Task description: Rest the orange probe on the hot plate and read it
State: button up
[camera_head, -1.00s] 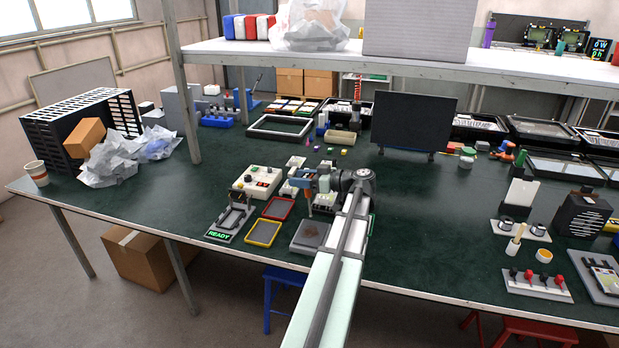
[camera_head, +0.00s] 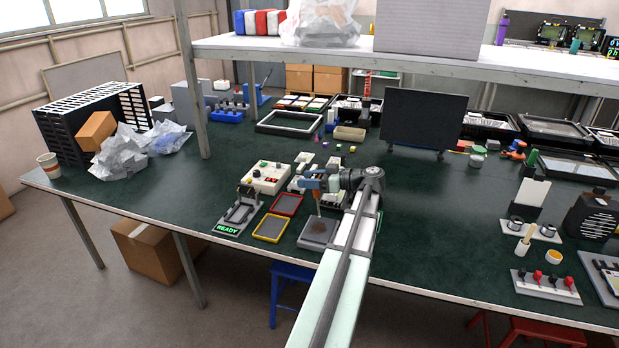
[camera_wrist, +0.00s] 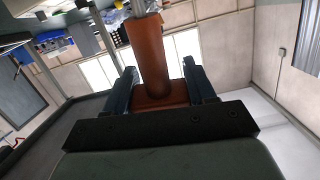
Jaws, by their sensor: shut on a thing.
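The hot plate (camera_head: 319,233) is a grey square block with a brownish top near the front edge of the bench in the head view. My gripper (camera_head: 314,184) is above its rear part and shut on the orange probe (camera_head: 318,205), which points down at the plate. The tip is at or just above the rear of the top; I cannot tell if it touches. In the wrist view the orange probe (camera_wrist: 150,55) stands between the two dark fingers of my gripper (camera_wrist: 165,90). The hot plate cannot be made out there.
A yellow-rimmed tray (camera_head: 271,228) and a red-rimmed tray (camera_head: 286,204) lie left of the plate. A grey stand with a green READY sign (camera_head: 227,230) is further left. A cream control box (camera_head: 268,177) is behind.

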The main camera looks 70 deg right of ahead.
jog(key=shift+f, duration=2.5)
dwell(2.7)
jog(key=shift+r, duration=3.55)
